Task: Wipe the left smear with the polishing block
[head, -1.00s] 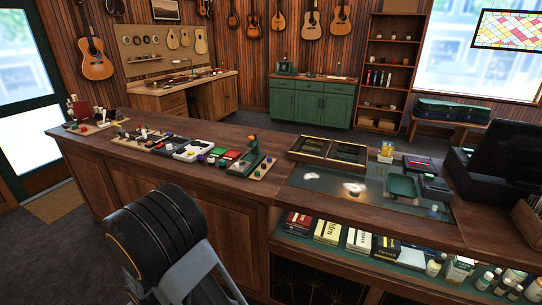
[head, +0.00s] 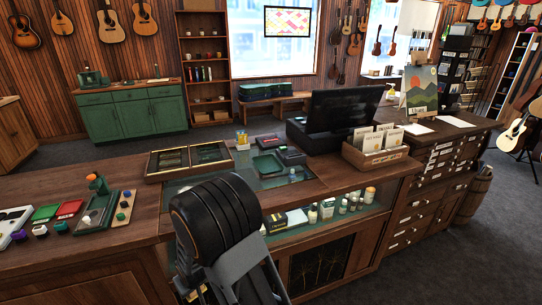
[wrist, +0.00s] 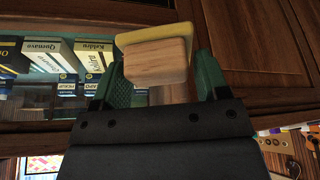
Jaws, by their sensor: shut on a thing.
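In the wrist view my gripper (wrist: 163,76) has green fingers shut on the polishing block (wrist: 158,62), a wooden block with a yellow pad on its far end. The gripper itself does not show in the head view, where my dark arm stands in front of the counter. The glass counter top (head: 302,182) shows in part behind the arm. I cannot see the left smear or any other smear now; my arm covers part of the glass.
A register (head: 340,118) and a card box (head: 376,158) stand to the right. Pedals crowd the left counter. Below the glass are boxes and bottles.

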